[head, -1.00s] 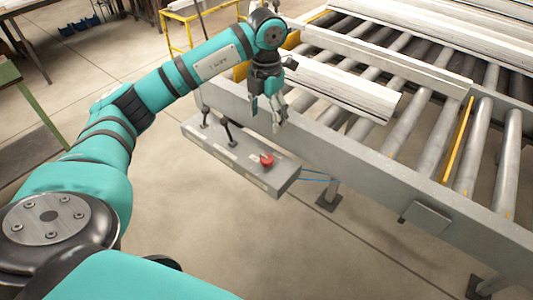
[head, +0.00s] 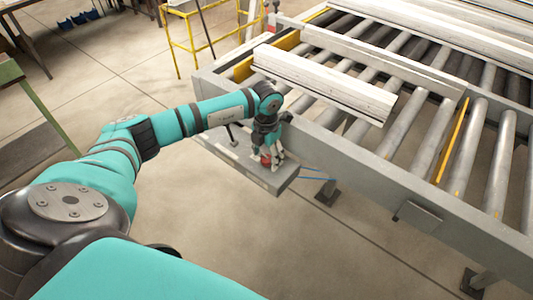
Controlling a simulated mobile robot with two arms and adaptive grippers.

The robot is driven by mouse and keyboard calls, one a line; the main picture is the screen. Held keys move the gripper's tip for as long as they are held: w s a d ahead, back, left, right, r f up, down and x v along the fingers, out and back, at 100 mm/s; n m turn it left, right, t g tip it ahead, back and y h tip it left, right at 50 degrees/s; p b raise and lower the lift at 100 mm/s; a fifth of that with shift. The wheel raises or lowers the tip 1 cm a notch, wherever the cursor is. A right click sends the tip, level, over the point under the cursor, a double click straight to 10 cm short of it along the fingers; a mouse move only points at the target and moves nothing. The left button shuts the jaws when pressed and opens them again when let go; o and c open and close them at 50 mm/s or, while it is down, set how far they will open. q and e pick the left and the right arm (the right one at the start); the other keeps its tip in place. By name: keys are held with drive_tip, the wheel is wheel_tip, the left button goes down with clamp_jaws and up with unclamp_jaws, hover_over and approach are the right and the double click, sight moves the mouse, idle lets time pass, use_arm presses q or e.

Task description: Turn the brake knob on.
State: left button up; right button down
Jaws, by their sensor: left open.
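A grey control box (head: 257,178) is fixed along the near side of the roller conveyor. A red knob (head: 265,158) sits on its top toward the right end; I take it for the brake knob. My left gripper (head: 271,163) points down over that end of the box, open, with its fingers at the knob. The fingers partly hide the knob, and I cannot tell whether they touch it or which way it is set. A black lever (head: 232,138) stands on the box to the left, partly behind my arm. My right gripper is not in view.
White profiles (head: 325,82) lie on the conveyor rollers (head: 405,140) behind the gripper. The conveyor's grey side rail (head: 350,165) runs close behind the box. A yellow frame (head: 190,40) stands at the back. The floor in front of the box is clear.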

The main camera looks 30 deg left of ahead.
use_arm(q)
drive_tip(key=shift+c, duration=0.4)
drive_tip(key=c, duration=1.1)
drive_tip(key=m+b, duration=0.2)
drive_tip(key=b, duration=0.1)
drive_tip(key=shift+f+m, duration=0.15)
drive_tip(key=shift+m, duration=0.15)
drive_tip(key=m+b, duration=0.5)
drive_tip(key=shift+w, duration=0.1)
drive_tip(key=m+b, duration=0.4)
drive_tip(key=m, duration=0.1)
drive_tip(key=shift+d+m, duration=0.1)
drive_tip(key=shift+m, duration=0.3)
drive_tip(key=shift+r+m+b, duration=0.2)
drive_tip(key=shift+m+b, duration=1.05)
drive_tip(key=shift+m, duration=1.05)
drive_tip(key=o, duration=1.2)
